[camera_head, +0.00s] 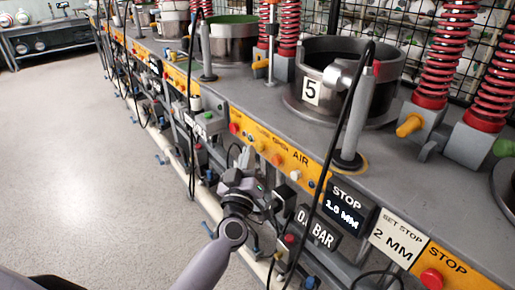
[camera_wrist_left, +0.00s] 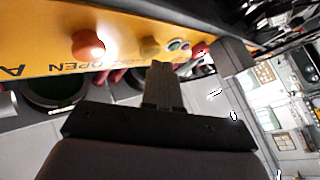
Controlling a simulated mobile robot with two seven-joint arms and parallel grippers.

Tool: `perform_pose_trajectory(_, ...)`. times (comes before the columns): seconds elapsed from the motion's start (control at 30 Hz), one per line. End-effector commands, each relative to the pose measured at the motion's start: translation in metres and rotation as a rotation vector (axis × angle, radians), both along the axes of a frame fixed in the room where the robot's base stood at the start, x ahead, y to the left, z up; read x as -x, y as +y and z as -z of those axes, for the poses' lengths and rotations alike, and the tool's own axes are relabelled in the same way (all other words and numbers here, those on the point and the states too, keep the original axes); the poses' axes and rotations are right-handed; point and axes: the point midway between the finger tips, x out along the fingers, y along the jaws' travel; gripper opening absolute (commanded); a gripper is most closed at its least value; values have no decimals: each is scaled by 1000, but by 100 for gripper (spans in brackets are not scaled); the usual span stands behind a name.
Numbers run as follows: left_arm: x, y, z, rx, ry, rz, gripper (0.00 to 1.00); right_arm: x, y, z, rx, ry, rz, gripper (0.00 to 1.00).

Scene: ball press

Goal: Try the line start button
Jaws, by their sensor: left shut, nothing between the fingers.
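My left gripper (camera_head: 246,160) is shut and empty, in front of the yellow control strip (camera_head: 318,172) of the press bench. In the left wrist view its closed fingers (camera_wrist_left: 160,72) point at the strip, near a dull yellow button (camera_wrist_left: 149,46). An orange button (camera_wrist_left: 88,46), lit bright at one side, is left of the fingers. A red button (camera_wrist_left: 200,50) is to their right. I cannot tell whether the fingertips touch the panel. No label reading line start is legible. My right gripper is not in view.
A display reading STOP (camera_head: 345,207), a 0._ BAR readout (camera_head: 318,229) and a SET STOP 2 MM plate (camera_head: 397,238) are along the front. A red button (camera_head: 432,279) is beside a STOP label. Cables hang before the bench. Open floor (camera_head: 90,180) lies left.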

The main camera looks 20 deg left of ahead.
Motion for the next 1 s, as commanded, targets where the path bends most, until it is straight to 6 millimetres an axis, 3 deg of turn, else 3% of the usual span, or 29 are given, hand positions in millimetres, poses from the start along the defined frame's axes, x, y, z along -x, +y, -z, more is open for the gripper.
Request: perform_pose_trajectory(1.0, -8, -5, 0, 1, 1, 1, 0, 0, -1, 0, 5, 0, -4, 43)
